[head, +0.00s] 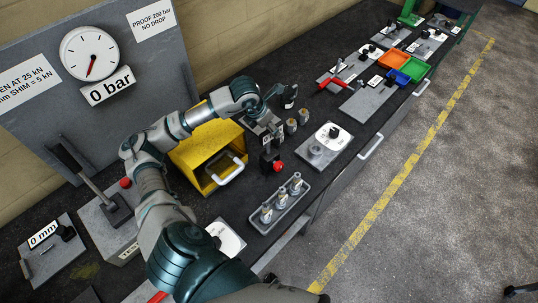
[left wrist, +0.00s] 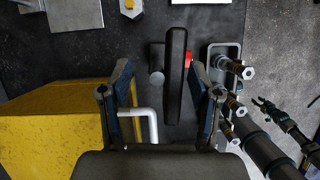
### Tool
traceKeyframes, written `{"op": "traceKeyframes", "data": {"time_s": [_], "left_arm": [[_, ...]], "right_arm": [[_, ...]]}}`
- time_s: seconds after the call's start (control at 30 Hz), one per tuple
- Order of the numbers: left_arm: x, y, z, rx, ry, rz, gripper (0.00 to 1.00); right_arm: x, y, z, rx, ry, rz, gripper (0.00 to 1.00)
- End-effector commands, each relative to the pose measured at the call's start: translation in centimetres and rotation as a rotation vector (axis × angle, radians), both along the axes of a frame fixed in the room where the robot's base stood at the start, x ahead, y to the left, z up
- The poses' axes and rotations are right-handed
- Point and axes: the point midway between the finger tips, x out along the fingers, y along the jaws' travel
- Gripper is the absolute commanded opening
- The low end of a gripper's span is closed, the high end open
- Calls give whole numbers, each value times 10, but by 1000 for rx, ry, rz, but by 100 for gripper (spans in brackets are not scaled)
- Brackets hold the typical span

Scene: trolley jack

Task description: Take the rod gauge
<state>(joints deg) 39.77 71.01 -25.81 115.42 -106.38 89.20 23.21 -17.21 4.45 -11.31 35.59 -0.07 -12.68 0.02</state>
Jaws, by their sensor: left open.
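No thing in view is clearly marked as the rod gauge; a thin rod lies on the grey plate (head: 62,262) labelled 0 mm at the lower left of the head view. My left gripper (head: 278,98) is open above the bench, beyond the yellow box. In the left wrist view its fingers (left wrist: 160,100) stand apart, with a black bar (left wrist: 175,75) showing between them; no contact shows. What seems to be my right gripper (left wrist: 261,103) is small at the right of the left wrist view, and its jaw state is unclear.
The open yellow box (head: 215,150) with a white handle stands beside a red knob (head: 278,167). A grey tray (head: 265,228) holds upright metal fittings. A gauge (head: 89,53) reading 0 bar is on the back panel. Coloured bins (head: 413,69) stand farther along the bench.

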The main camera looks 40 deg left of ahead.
Motion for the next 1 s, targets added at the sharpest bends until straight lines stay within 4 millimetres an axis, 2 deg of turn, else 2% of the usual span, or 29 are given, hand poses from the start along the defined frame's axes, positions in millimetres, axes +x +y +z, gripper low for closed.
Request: {"op": "traceKeyframes", "data": {"time_s": [0.27, 0.37, 0.53, 1.0], "left_arm": [[1, -4, -4, 3, -1, 0, 62], [1, -4, -4, 3, -1, 0, 42], [2, -2, -5, 1, 0, -1, 0], [3, 0, -1, 1, -4, 1, 0]], "right_arm": [[0, 1, 0, 1, -1, 2, 40], [0, 1, 0, 1, -1, 2, 40], [0, 0, 0, 0, -1, 3, 40], [0, -3, 0, -2, 0, 4, 40]]}}
